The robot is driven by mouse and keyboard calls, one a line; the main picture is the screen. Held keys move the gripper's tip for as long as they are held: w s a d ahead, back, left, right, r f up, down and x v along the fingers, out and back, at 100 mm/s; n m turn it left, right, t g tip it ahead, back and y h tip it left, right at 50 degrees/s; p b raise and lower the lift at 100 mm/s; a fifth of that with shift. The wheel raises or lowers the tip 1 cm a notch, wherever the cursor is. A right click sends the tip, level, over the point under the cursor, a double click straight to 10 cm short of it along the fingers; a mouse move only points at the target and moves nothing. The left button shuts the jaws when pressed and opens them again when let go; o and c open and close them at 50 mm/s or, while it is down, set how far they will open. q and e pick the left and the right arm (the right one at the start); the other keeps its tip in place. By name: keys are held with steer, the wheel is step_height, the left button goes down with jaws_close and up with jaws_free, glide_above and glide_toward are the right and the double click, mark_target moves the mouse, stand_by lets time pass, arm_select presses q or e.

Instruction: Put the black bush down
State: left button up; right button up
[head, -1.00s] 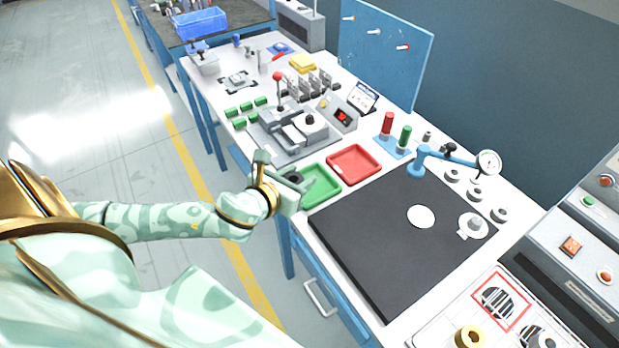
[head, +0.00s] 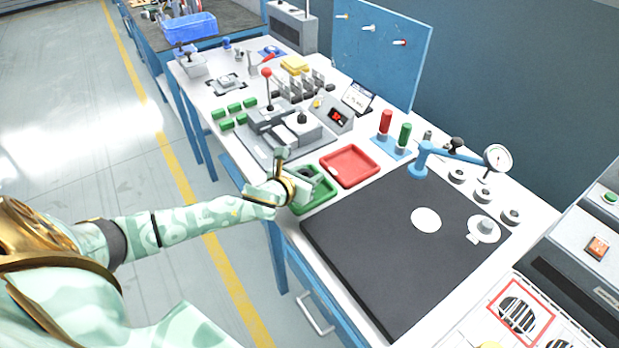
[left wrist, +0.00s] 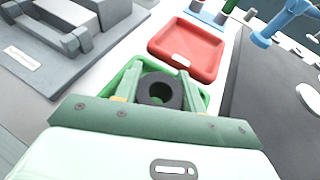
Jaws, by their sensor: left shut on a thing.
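The black bush (left wrist: 160,90) is a short dark ring with a hole, between the two fingers of my left gripper (left wrist: 160,88) in the left wrist view. My left gripper (head: 306,180) is shut on it over the green tray (head: 322,197). The bush appears within the tray's outline; I cannot tell whether it touches the tray floor. The green tray also shows in the left wrist view (left wrist: 205,97), partly hidden by my gripper. My right gripper is not in view.
A red tray (head: 350,167) lies just beyond the green one. A grey fixture with a red-knobbed lever (head: 268,88) stands to the left. A black mat (head: 385,250) lies to the right, with a dial gauge on a blue arm (head: 445,155) behind it.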

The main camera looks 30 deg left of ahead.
arm_select(q)
steer(key=shift+f, duration=0.55)
steer(key=o, duration=1.1)
steer(key=shift+s+f, duration=0.15)
steer(key=shift+s, duration=0.05)
steer(key=shift+o, duration=0.2)
steer(key=shift+r, duration=0.2)
steer(key=p+v, duration=0.2)
steer(key=v, duration=0.3)
steer(key=r+p+v, duration=0.1)
steer(key=p+v, duration=0.1)
steer(key=v, duration=0.4)
steer(key=shift+w, duration=0.2)
steer(key=shift+s+r, duration=0.25)
steer(key=shift+s, duration=0.3)
